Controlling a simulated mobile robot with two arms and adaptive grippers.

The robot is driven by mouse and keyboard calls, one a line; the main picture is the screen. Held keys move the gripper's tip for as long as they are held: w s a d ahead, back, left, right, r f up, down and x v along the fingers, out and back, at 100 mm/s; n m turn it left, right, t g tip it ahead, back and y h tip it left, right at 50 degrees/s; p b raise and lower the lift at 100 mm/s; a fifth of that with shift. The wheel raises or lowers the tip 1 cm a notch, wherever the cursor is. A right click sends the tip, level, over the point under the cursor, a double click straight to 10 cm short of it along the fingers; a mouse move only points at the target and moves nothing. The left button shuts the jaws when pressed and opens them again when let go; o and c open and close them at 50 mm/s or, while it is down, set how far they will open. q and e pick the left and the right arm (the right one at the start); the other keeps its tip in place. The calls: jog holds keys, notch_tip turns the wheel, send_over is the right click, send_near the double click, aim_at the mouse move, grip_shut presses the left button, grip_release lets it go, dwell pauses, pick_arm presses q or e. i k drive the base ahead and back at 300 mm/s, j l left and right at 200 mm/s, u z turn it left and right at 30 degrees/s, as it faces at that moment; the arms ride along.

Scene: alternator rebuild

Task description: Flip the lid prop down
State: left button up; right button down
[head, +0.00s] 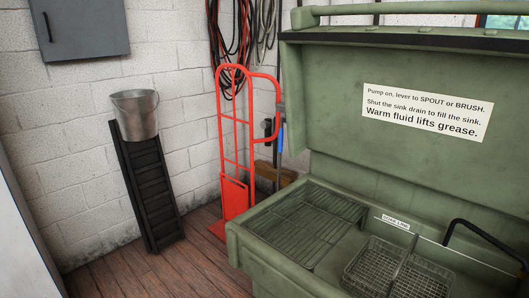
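A green parts washer stands at the right with its lid (330,120) raised and tilted back. The lid carries a white instruction sign (427,113). The sink (262,243) below is open. I cannot make out the lid prop for certain. A grey piece and a blue upright piece (280,138) show beside the lid's left edge, but I cannot tell what they belong to. Neither of my grippers is in view.
In the sink are a wire rack (305,225), wire baskets (370,265) and a black hose (480,232). A red hand truck (221,125) stands left of the washer. A metal bucket (136,115) is at a black ramp (150,190). Wooden floor (180,272) is clear in front.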

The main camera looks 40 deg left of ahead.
aim_at(280, 158)
jog(key=i+j, duration=0.1)
jog(key=j, duration=0.35)
jog(key=i+j, duration=0.1)
jog(key=j, duration=0.3)
jog(key=i+j, duration=0.1)
jog(key=j, duration=0.35)
jog(key=i+j, duration=0.1)
jog(key=j, duration=0.35)
jog(key=i+j, duration=0.1)
jog(key=j, duration=0.3)
jog(key=i+j, duration=0.15)
jog(key=j, duration=0.3)
jog(key=i+j, duration=0.1)
jog(key=j, duration=0.35)
jog(key=i+j, duration=0.1)
jog(key=j, duration=0.3)
jog(key=j+u, duration=0.4)
jog(key=j, duration=1.8)
